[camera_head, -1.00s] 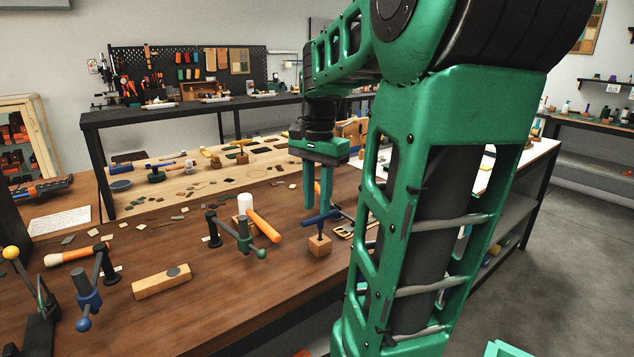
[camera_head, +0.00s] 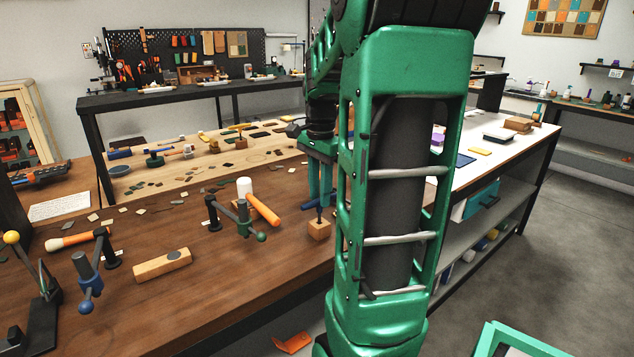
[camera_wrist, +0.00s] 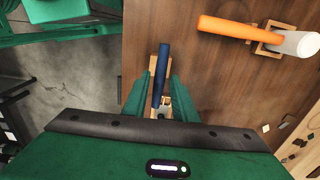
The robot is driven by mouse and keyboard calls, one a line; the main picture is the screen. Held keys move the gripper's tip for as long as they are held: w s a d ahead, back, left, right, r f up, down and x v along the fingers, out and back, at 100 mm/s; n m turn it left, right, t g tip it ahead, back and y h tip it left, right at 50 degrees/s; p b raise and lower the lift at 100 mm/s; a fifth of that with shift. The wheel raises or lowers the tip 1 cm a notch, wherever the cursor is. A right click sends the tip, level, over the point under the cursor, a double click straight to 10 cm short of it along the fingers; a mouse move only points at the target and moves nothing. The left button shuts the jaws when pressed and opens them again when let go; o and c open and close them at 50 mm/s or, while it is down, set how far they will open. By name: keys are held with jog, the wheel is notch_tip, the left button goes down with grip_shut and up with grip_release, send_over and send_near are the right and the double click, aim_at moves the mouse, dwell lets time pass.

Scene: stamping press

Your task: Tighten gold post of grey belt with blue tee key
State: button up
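The blue tee key (camera_wrist: 161,72) stands upright in a small wooden block (camera_head: 319,230) near the front edge of the brown bench. In the wrist view its blue crossbar lies lengthwise between my fingers. My gripper (camera_wrist: 161,82) points down over it, open, with a finger on each side and gaps showing between the fingers and the bar. In the head view my gripper (camera_head: 319,190) is low above the block, and my arm partly covers the right side of that area. I cannot make out the grey belt or its gold post in these frames.
An orange-handled mallet with a white head (camera_head: 263,208) lies left of the block, beside a green-handled clamp-like tool (camera_head: 243,222). A blue-handled one (camera_head: 87,280) and a wooden block with a dark disc (camera_head: 162,264) are farther left. Bare bench lies in front.

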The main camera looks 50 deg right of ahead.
jog(key=shift+f, duration=0.3)
grip_shut()
jog(key=shift+r, duration=2.05)
